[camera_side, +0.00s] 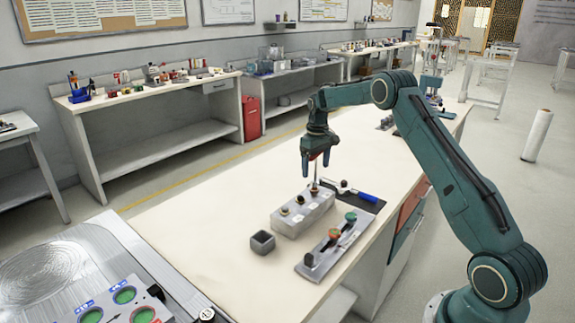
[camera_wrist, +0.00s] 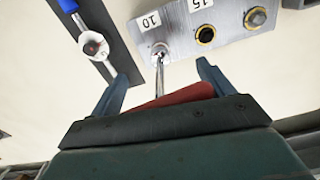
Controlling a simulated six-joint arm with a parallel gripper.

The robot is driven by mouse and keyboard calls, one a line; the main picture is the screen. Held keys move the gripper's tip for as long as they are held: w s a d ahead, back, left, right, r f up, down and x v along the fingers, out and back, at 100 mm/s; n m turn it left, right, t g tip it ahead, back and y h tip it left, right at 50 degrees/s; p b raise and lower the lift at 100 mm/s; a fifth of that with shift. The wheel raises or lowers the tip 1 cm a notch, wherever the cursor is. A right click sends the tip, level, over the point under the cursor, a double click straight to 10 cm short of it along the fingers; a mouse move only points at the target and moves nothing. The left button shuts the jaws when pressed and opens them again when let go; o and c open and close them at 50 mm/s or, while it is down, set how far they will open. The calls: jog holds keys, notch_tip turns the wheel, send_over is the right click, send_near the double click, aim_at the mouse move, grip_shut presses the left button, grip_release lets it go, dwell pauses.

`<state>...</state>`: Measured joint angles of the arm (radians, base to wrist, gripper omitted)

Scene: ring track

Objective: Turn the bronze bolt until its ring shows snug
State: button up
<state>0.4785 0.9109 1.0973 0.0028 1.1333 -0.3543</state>
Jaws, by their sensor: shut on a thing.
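My gripper (camera_wrist: 172,80) is shut on a red-handled tool (camera_wrist: 185,97). In the side view, my gripper (camera_side: 316,150) is above the far end of a grey block (camera_side: 306,219). The tool's thin metal shaft (camera_wrist: 160,70) points down to the block's end by the label 10. Whether its tip is seated or just touching is unclear. The block carries a dark round piece with a yellow ring (camera_wrist: 206,34), by label 15, and a brownish round piece (camera_wrist: 256,17). I cannot tell whether either is the bronze bolt.
A small grey open box (camera_side: 262,242) stands left of the block. A panel with green lights (camera_side: 124,296) is at front left. The bench's left side is clear.

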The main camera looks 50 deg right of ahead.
jog(key=shift+f, duration=0.65)
jog(key=o, duration=0.5)
jog(key=c, duration=0.5)
jog(key=shift+m, duration=0.3)
jog(key=shift+m, duration=0.9)
jog(key=shift+m, duration=1.2)
